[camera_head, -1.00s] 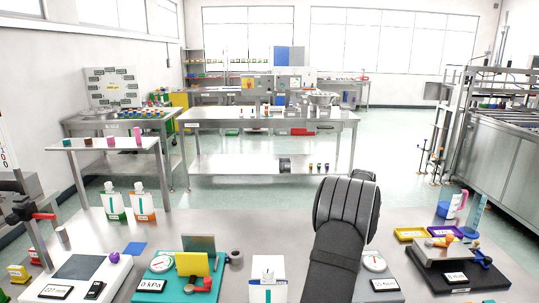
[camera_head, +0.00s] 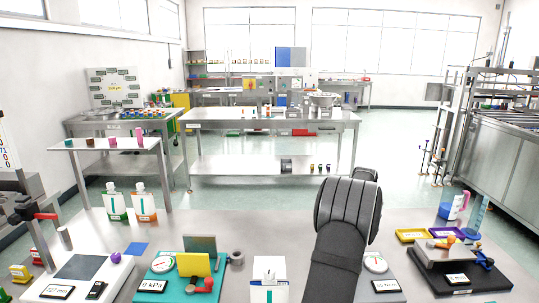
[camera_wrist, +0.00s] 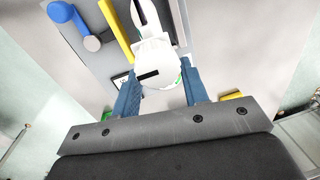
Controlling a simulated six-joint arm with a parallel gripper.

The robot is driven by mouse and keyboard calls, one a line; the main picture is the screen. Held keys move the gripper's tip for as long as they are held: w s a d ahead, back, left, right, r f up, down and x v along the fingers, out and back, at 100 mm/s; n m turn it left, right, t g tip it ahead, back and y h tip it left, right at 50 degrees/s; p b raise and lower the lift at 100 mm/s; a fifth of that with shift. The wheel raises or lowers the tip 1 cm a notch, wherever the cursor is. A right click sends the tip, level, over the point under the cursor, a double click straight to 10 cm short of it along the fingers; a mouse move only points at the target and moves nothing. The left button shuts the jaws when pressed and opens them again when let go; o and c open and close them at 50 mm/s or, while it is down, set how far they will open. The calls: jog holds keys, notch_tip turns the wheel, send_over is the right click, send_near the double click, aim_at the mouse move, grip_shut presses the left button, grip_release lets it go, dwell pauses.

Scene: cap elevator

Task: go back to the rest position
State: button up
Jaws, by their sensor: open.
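My gripper (camera_wrist: 158,68) shows in the wrist view, its two blue fingers apart. A white round-ended part (camera_wrist: 157,50) with a dark slot shows between and beyond the fingers. I cannot tell how far it is from them, and nothing appears clamped. In the head view my dark arm rises from the bottom, right of the middle, above the near bench (camera_head: 200,225); my gripper is not visible there.
Left of my arm are a white bottle (camera_head: 268,278), a yellow plate (camera_head: 192,264) on a teal base and a purple ball (camera_head: 115,257). Right of it are a dial gauge (camera_head: 375,263) and a black tray (camera_head: 490,278). The back aisle is clear.

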jog(key=shift+f, duration=0.95)
notch_tip(320, 180, up, 12)
jog(key=s, duration=0.1)
jog(key=f, duration=0.8)
jog(key=w+f, duration=0.1)
jog(key=f, duration=0.3)
notch_tip(320, 180, up, 4)
jog(key=shift+r, duration=0.25)
jog(key=s+d+r, duration=0.7)
jog(key=s, duration=0.3)
jog(key=w+a+f, duration=0.1)
jog(key=w+a, duration=0.2)
jog(key=a, duration=0.9)
jog(key=w+a+f, duration=0.2)
jog(key=w+a, duration=0.1)
jog(key=a, duration=0.8)
jog(key=w+a+f, duration=0.6)
jog(key=a+f, duration=0.1)
jog(key=a, duration=0.3)
